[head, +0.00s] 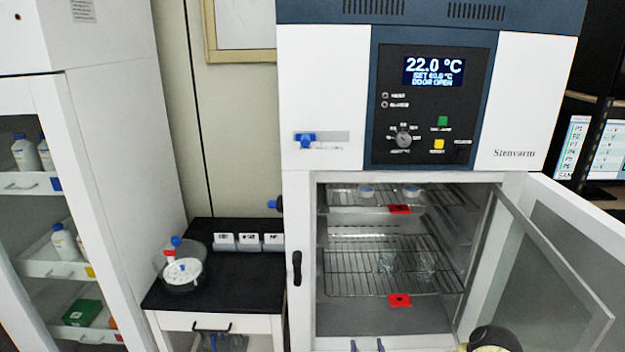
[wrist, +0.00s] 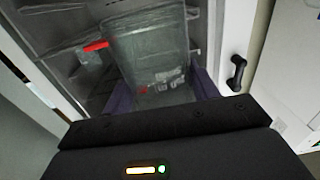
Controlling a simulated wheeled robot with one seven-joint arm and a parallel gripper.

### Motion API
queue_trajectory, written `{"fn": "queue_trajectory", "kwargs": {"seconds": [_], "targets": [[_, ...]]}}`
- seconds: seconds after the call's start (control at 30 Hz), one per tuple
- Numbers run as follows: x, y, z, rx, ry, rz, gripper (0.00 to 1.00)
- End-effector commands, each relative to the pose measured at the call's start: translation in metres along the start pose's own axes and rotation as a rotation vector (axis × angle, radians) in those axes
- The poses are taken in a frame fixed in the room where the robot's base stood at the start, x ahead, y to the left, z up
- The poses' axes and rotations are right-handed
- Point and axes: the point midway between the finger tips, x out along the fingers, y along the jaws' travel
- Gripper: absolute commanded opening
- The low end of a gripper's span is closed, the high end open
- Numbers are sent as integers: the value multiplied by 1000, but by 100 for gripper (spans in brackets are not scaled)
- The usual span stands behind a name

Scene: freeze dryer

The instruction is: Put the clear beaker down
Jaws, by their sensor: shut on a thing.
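The clear beaker (wrist: 150,55) fills the middle of the wrist view, with pale printed marks and a small red mark on its wall. My gripper (wrist: 162,92) is shut on it, with a dark purple-grey finger on each side. In the head view only the tips of my gripper (head: 367,346) show at the bottom edge, in front of the open cabinet; the beaker cannot be made out between them. Two clear glass things (head: 424,266) stand on the lower wire shelf (head: 350,282) of the cabinet; their exact kind is hard to tell.
The cabinet door (head: 560,270) stands open to the right; the display (head: 434,71) reads 22.0 °C, DOOR OPEN. Two small dishes (head: 367,190) sit on the upper shelf. Red tags (head: 399,300) mark both shelf fronts. A black bench top (head: 235,285) at left holds a glass jar (head: 181,275).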

Motion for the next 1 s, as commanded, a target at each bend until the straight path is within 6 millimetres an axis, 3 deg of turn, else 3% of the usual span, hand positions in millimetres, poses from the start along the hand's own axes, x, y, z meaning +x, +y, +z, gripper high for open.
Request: {"fn": "queue_trajectory", "kwargs": {"seconds": [0.1, 0.47, 0.8, 1.0], "targets": [[-9, 0, 3, 4, -2, 27, 35], [-12, 0, 3, 2, -1, 30, 35], [-51, -1, -17, 4, -1, 30, 35], [-54, -1, -19, 1, 1, 30, 35]]}}
